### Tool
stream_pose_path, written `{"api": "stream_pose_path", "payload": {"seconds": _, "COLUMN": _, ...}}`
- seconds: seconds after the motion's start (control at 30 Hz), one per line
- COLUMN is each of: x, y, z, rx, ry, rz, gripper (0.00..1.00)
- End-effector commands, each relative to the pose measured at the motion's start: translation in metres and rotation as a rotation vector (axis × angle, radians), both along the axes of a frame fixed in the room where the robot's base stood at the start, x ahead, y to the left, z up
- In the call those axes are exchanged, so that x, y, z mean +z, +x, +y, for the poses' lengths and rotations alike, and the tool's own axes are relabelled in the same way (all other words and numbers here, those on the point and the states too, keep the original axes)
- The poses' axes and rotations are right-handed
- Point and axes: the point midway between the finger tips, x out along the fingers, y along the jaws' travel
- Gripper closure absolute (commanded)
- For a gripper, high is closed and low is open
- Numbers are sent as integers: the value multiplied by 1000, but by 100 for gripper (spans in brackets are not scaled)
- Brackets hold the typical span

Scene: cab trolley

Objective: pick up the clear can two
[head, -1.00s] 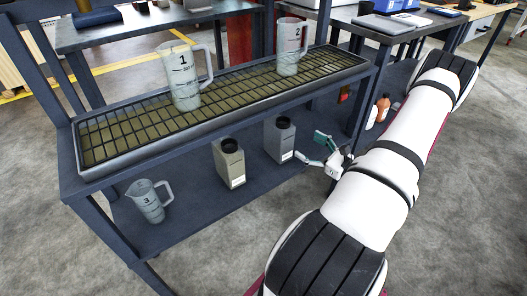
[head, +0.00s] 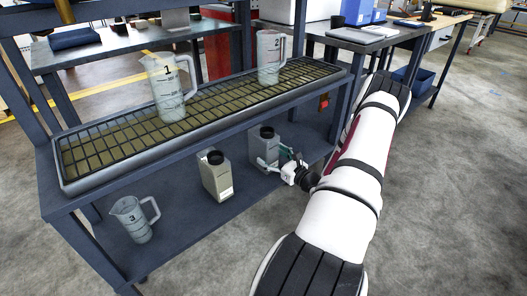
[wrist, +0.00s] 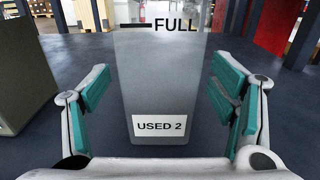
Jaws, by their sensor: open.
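The clear can two (head: 264,140) is a grey, see-through-looking can with a black cap. It stands upright on the trolley's lower shelf. In the wrist view the can (wrist: 163,85) fills the middle, with a "FULL" line and a "USED 2" label facing me. My gripper (head: 270,165) is open at the can's near right side, low on the shelf. In the wrist view my gripper (wrist: 160,103) has one green-padded finger to each side of the can, with gaps left and right. The fingertips' depth along the can is hard to tell.
A beige can (head: 215,178) stands close left on the lower shelf; it also shows in the wrist view (wrist: 22,80). Jug 3 (head: 134,219) is farther left. Jugs 1 (head: 168,92) and 2 (head: 269,58) stand on the grated upper tray (head: 110,138) above.

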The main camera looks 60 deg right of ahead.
Motion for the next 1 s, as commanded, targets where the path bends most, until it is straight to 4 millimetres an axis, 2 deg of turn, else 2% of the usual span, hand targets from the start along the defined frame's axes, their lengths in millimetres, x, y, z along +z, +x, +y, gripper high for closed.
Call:
{"api": "stream_pose_path", "payload": {"seconds": 0.3, "x": 0, "y": 41, "z": -9, "rx": 2, "ry": -4, "rz": -2, "gripper": 22}}
{"api": "stream_pose_path", "payload": {"seconds": 0.57, "x": 2, "y": 46, "z": -11, "rx": 1, "ry": -2, "rz": -1, "gripper": 22}}
{"api": "stream_pose_path", "payload": {"seconds": 0.67, "x": 2, "y": 46, "z": -11, "rx": 1, "ry": -2, "rz": -1, "gripper": 40}}
{"api": "stream_pose_path", "payload": {"seconds": 0.9, "x": 2, "y": 46, "z": -10, "rx": 1, "ry": -2, "rz": -1, "gripper": 94}}
{"api": "stream_pose_path", "payload": {"seconds": 1.0, "x": 2, "y": 46, "z": -11, "rx": 1, "ry": -2, "rz": -1, "gripper": 94}}
